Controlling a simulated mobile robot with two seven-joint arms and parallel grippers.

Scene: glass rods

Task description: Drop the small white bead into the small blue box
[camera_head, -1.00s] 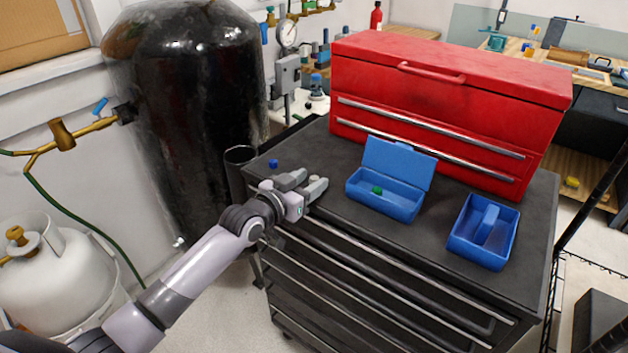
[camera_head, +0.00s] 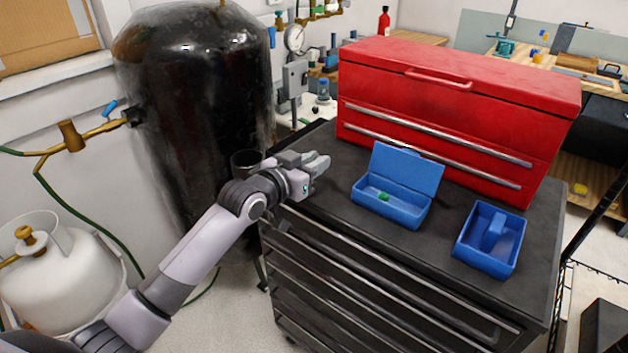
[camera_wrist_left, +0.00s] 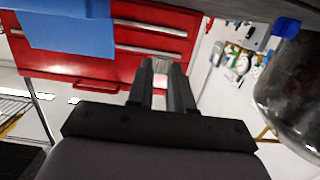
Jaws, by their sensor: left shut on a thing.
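My left gripper (camera_head: 318,160) is shut above the left part of the black cabinet top, left of the blue boxes. In the left wrist view its fingertips (camera_wrist_left: 160,66) are close together with a small pale thing between them, which I take for the white bead (camera_wrist_left: 159,65); its shape is unclear. The bead does not show in the head view. An open blue box (camera_head: 392,205) with its lid raised stands right of the gripper and holds a small green bead (camera_head: 384,196). A second blue box (camera_head: 488,238) with a raised inner part stands farther right. My right gripper is out of view.
A red toolbox (camera_head: 450,110) stands behind the boxes on the cabinet top (camera_head: 330,205). A dark cup (camera_head: 246,160) and a big black tank (camera_head: 195,90) are at the left. A small blue piece (camera_wrist_left: 287,26) shows near the cabinet edge in the wrist view.

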